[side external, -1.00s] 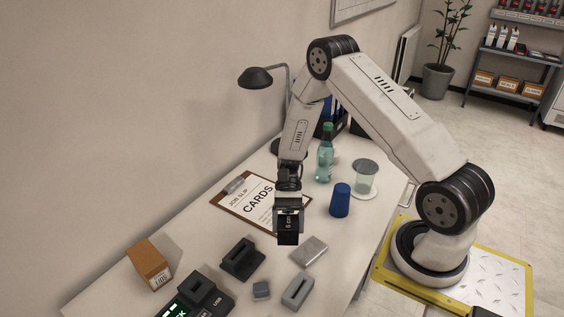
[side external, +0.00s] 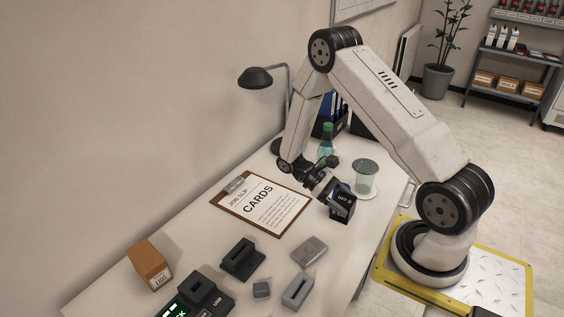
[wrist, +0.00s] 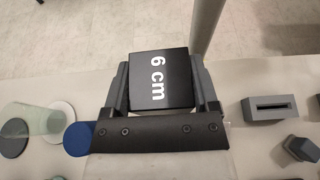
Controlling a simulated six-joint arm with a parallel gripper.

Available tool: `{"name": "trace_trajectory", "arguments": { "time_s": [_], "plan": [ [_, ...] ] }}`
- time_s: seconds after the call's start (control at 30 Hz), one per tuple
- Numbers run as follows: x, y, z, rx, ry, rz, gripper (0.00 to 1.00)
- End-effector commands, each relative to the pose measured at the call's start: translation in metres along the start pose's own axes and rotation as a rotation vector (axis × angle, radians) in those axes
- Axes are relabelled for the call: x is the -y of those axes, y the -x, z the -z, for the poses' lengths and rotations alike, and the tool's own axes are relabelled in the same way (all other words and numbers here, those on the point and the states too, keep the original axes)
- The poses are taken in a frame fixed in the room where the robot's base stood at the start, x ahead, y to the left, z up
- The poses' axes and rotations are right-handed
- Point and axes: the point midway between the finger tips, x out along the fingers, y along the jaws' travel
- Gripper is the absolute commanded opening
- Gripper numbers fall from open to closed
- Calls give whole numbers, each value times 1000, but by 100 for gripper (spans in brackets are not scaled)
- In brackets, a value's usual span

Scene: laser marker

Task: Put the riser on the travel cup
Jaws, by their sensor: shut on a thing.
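The riser is a black block marked "6 cm" (wrist: 160,80). My gripper (wrist: 161,90) is shut on it, with one finger along each side. In the side view my gripper (side external: 334,195) holds the riser (side external: 342,211) tilted, near the table's right edge. A clear greenish lidded cup (side external: 365,178) stands just behind, to the right. I cannot tell for certain which cup is the travel cup.
The lidded cup stands on a white disc (side external: 369,194). A green bottle (side external: 327,140) is behind my gripper. A clipboard (side external: 262,205) lies to the left.

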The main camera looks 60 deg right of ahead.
Motion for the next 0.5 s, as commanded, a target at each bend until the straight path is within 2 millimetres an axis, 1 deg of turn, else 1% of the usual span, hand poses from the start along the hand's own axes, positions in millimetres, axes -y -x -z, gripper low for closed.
{"name": "trace_trajectory", "arguments": {
  "time_s": [0.1,0.27,0.5],
  "plan": [
    [-17,0,-6,0,46,-112,0],
    [-40,2,-12,0,108,-263,0],
    [-73,12,-21,0,200,-488,0]
  ]
}}
